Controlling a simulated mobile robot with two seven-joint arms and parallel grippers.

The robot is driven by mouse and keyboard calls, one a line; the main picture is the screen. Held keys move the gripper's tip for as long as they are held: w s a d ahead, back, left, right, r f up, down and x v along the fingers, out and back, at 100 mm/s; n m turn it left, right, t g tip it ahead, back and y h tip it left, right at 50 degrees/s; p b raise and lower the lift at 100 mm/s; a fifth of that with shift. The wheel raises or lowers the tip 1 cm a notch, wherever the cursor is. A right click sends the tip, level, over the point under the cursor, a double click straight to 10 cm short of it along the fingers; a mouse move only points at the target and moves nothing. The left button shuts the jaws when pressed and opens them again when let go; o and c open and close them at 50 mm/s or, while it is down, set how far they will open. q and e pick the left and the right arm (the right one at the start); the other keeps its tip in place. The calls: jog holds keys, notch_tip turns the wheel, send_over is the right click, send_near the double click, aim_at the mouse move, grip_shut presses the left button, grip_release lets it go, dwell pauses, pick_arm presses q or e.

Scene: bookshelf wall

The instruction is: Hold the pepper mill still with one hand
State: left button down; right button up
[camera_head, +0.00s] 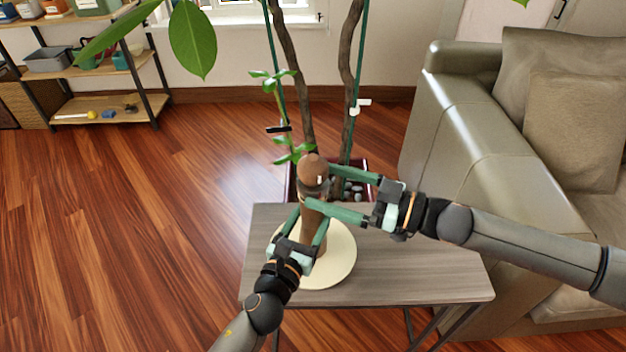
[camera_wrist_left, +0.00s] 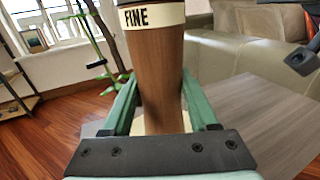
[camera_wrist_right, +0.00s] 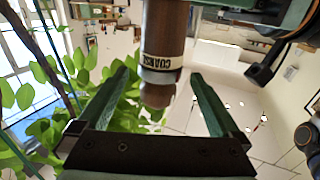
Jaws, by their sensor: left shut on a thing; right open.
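The pepper mill (camera_head: 314,233) is brown wood with a rounded top and stands upright on a round cream board on the small table. My left gripper (camera_head: 311,228) is shut on its lower body. In the left wrist view the mill's body (camera_wrist_left: 157,80) sits between the fingers, under a pale band reading "FINE". My right gripper (camera_head: 318,186) is open, with its green fingers on either side of the mill's upper part. In the right wrist view the mill's top (camera_wrist_right: 157,92) shows between the spread fingers, with a band whose lettering is partly legible.
The round cream board (camera_head: 340,262) lies on the grey wooden table (camera_head: 440,280), whose right part is bare. A potted plant with twisted trunks (camera_head: 290,75) stands just behind. A leather sofa (camera_head: 455,120) is at the right, and a shelf (camera_head: 110,105) stands at the far left.

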aim_at(328, 186)
jog(key=shift+x, duration=1.75)
jog(key=c, duration=1.4)
jog(key=shift+o, duration=0.2)
jog(key=shift+g, duration=0.3)
jog(key=n+g+y, duration=0.1)
jog(key=n+g, duration=0.2)
jog(key=g, duration=0.2)
jog(key=shift+w+n, duration=0.15)
jog(key=shift+n, duration=0.25)
jog(key=shift+a+n+g, duration=0.1)
jog(key=shift+n+g, duration=1)
jog(key=shift+g, duration=0.6)
jog(key=shift+n+g, duration=1.1)
jog(key=shift+g, duration=0.6)
jog(key=shift+h, duration=0.3)
jog(key=shift+n+g, duration=0.4)
jog(key=shift+g, duration=0.3)
